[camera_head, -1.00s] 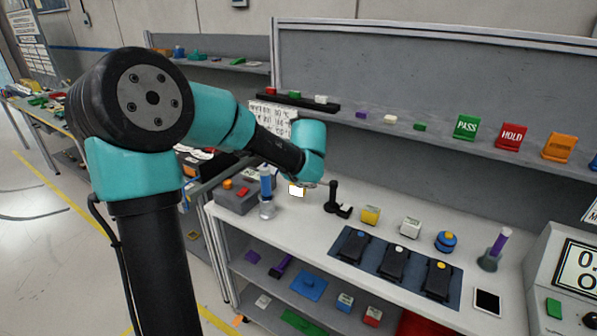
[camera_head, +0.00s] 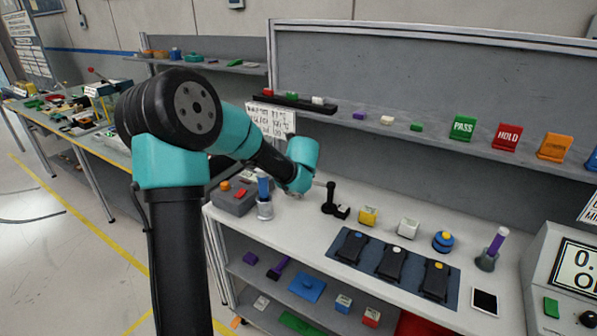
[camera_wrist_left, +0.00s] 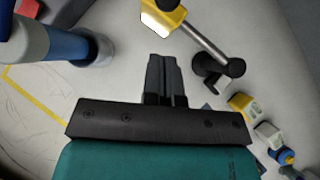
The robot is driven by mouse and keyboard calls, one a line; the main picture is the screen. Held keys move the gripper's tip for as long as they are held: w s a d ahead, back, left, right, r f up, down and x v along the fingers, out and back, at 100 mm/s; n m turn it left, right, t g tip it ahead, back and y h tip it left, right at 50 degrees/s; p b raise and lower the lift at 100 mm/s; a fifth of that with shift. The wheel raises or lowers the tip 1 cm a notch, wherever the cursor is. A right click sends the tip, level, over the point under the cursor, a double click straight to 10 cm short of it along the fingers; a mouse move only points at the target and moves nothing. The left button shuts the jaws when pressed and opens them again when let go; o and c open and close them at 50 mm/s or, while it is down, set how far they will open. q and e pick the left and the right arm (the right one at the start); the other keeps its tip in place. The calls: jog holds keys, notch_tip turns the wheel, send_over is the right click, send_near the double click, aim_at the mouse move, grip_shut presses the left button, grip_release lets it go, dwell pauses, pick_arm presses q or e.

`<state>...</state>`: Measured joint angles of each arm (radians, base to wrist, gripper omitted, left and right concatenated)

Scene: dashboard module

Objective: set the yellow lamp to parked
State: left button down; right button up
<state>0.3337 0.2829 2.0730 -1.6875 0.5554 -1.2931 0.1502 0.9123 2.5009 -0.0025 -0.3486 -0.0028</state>
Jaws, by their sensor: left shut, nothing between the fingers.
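The yellow lamp head (camera_wrist_left: 163,18), with a pale face, shows at the top of the left wrist view. A silver rod joins it to a black post (camera_wrist_left: 231,67). In the head view the black post (camera_head: 329,198) stands on the bench, and my left arm's wrist covers the lamp head. My left gripper (camera_wrist_left: 165,62) is shut and empty above the bench, its fingertips below the lamp head in the wrist picture and apart from it. In the head view its fingers are hidden behind the wrist. My right gripper is not in view.
A blue-handled tool in a metal cup (camera_head: 264,197) stands left of the lamp and also shows in the wrist view (camera_wrist_left: 62,45). A yellow block (camera_head: 368,216) and a white block (camera_head: 407,228) stand right of the post.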

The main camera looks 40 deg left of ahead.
pick_arm(q)
jog(key=w+a, duration=0.1)
jog(key=w+a+f, duration=0.1)
jog(key=w+a, duration=0.1)
jog(key=shift+w+a+f, duration=0.2)
jog(key=shift+a+f, duration=0.1)
jog(key=shift+f, duration=0.1)
jog(key=shift+w, duration=0.1)
jog(key=shift+w+a, duration=0.4)
jog(key=shift+w, duration=0.15)
